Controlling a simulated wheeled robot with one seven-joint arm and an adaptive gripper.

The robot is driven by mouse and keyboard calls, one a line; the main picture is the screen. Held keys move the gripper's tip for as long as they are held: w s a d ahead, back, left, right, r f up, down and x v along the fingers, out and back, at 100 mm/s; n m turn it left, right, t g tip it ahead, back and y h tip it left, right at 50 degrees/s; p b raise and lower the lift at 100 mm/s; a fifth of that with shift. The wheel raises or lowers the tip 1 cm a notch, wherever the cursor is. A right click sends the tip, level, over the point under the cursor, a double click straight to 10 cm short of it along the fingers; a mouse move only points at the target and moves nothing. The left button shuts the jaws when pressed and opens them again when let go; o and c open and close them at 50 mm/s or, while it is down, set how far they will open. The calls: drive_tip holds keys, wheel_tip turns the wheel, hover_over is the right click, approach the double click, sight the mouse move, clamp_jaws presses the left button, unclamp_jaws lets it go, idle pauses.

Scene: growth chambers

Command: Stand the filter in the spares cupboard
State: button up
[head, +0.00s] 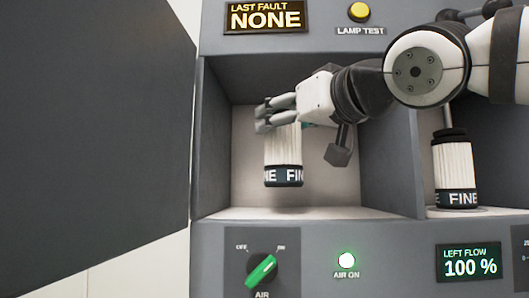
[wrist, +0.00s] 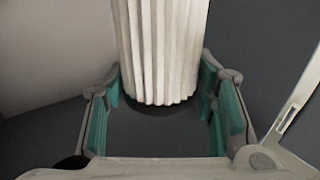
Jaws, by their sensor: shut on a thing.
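The filter (head: 283,150) is a white pleated cylinder with a dark lower band lettered "FINE". My gripper (head: 265,114) is shut on its upper part, reaching in from the right. The filter hangs upright inside the open cupboard bay (head: 335,195), its lower end seemingly a little above the pale floor, with a soft shadow below. In the wrist view, the filter's pleats (wrist: 160,50) show between the teal-padded fingers. The filter's top is hidden by the fingers. No label naming the cupboard as spares is visible.
A dark door (head: 95,130) stands open at the left. A second "FINE" filter (head: 454,170) stands in the bay to the right, past a divider (head: 402,165). Below are a green air knob (head: 262,268), a lit lamp (head: 346,260) and a flow display (head: 469,262). Bay floor right of the held filter is clear.

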drive_tip(key=w+a+f+p, duration=0.1)
drive_tip(key=w+a+f, duration=0.3)
drive_tip(key=w, duration=0.1)
drive_tip(key=shift+w, duration=0.4)
drive_tip(key=shift+f, duration=0.15)
idle(0.4)
drive_tip(key=shift+f, duration=0.15)
drive_tip(key=o, duration=1.3)
drive_tip(key=shift+o, duration=0.4)
